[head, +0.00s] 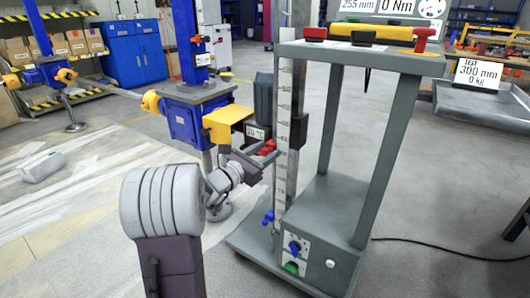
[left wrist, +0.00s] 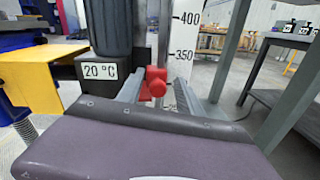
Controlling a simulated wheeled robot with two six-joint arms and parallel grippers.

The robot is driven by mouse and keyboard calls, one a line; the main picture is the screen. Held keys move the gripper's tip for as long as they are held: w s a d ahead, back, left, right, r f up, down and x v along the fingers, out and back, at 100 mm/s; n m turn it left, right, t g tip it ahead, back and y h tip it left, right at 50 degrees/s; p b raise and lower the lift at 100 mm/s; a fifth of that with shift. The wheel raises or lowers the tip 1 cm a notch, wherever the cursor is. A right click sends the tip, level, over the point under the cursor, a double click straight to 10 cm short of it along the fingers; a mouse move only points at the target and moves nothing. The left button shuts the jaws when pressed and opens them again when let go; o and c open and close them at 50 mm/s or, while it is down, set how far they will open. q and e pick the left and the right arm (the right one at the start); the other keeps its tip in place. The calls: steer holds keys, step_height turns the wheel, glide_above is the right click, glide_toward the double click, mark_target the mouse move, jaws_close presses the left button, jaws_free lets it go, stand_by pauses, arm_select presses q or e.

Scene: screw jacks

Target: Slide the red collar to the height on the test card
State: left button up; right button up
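The red collar (head: 267,148) sits on the upright post beside the white scale (head: 285,120). My left gripper (head: 265,155) is at the collar. Its two fingers (left wrist: 157,92) stand apart, one on each side of the red knob, with gaps showing. The test card (head: 478,74) at the right reads 300 mm and 0 kg. A display (head: 375,5) above the cart reads 255 mm and 0 Nm. My right gripper is out of view.
A dark motor housing (head: 263,98) and a 20 °C label (left wrist: 100,71) are close left of the collar. A blue screw jack (head: 185,122) stands left. A cable lies on the floor.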

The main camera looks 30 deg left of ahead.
arm_select(q)
steer(key=shift+s+a, duration=0.1)
steer(key=shift+s, duration=0.15)
steer(key=s+a+p, duration=0.1)
steer(key=s+p, duration=0.2)
steer(key=s, duration=0.5)
steer(key=shift+s+p, duration=0.25)
steer(key=shift+p, duration=0.05)
steer(key=shift+a, duration=0.1)
